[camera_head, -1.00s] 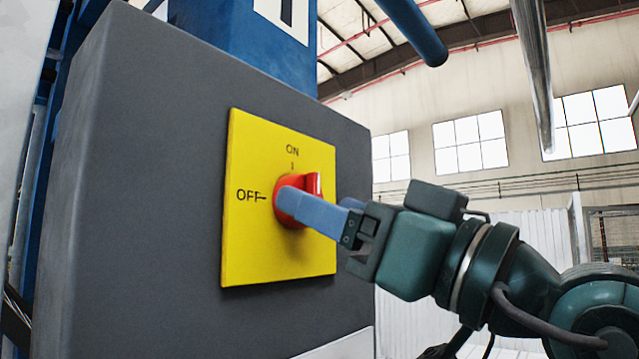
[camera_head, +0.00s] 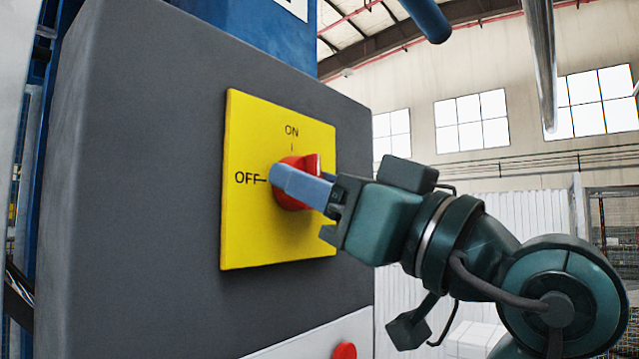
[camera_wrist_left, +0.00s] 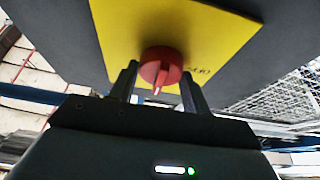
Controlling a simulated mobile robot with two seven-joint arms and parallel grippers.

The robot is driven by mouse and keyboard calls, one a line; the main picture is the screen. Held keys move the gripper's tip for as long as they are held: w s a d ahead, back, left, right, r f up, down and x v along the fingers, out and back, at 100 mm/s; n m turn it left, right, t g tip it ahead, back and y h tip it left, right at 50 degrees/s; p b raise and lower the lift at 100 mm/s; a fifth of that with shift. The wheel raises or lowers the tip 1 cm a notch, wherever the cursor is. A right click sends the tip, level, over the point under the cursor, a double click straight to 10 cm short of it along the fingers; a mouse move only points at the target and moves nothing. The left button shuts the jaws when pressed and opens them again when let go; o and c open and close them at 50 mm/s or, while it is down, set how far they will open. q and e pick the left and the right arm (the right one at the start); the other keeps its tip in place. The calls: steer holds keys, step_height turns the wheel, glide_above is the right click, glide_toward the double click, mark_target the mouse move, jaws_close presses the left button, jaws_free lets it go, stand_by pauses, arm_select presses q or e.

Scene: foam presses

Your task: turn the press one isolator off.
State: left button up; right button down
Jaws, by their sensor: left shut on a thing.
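The press isolator is a red rotary knob (camera_head: 291,196) on a yellow plate (camera_head: 250,235), with ON printed at the top and OFF at the left. My left gripper (camera_head: 290,181) is at the knob, its blue-grey fingers shut on it; the near finger hides part of the knob. In the left wrist view the fingers (camera_wrist_left: 158,84) stand on either side of the red knob (camera_wrist_left: 160,62). A white mark on the knob points down in that view, with the OFF label at the right. I cannot tell the exact knob angle. My right gripper is not in view.
The plate is on a dark grey box (camera_head: 140,170) in front of a blue column (camera_head: 262,38). A red button (camera_head: 344,351) shows at the bottom on a light panel. A grey pipe (camera_head: 541,65) hangs at the upper right. The space right of the box looks open.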

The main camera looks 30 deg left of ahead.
arm_select(q)
steer(key=shift+c, duration=0.7)
